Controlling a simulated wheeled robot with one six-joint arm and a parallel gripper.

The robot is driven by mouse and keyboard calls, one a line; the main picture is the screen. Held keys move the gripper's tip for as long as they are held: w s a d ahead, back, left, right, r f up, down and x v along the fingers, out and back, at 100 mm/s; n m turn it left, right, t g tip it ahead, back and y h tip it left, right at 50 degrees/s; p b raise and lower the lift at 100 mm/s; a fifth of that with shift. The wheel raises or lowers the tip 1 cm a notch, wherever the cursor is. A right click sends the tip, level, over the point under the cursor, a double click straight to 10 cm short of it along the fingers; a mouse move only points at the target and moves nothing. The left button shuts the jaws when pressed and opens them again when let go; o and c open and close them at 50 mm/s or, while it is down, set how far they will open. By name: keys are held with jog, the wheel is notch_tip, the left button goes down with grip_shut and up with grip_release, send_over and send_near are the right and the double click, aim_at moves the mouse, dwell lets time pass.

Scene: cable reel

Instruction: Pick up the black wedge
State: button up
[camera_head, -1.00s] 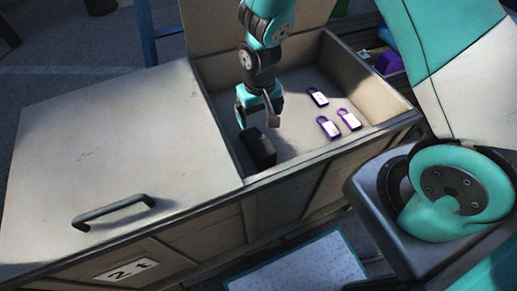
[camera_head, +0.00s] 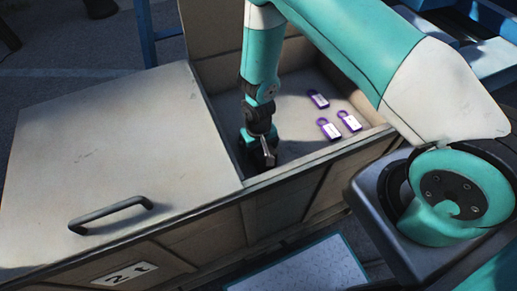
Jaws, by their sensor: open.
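My gripper (camera_head: 258,152) is low inside the open bin (camera_head: 386,133), near its front left corner beside the lid edge. It is open, with one finger towards the left and the light-tipped one towards the front right. The black wedge is hidden or nearly hidden behind and between the fingers, at the spot where it lay before. I cannot tell whether the fingers touch it.
A closed pale lid (camera_head: 115,150) with a dark handle (camera_head: 111,214) covers the left part. Purple-edged tags (camera_head: 329,129) lie on the bin floor to the right. The bin's front wall stands close to my gripper. My arm crosses the upper right.

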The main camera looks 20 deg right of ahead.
jog(key=shift+f, duration=0.25)
jog(key=c, duration=1.4)
jog(key=shift+o, duration=0.2)
notch_tip(320, 180, up, 20)
jog(key=p, duration=0.1)
jog(key=shift+p, duration=0.35)
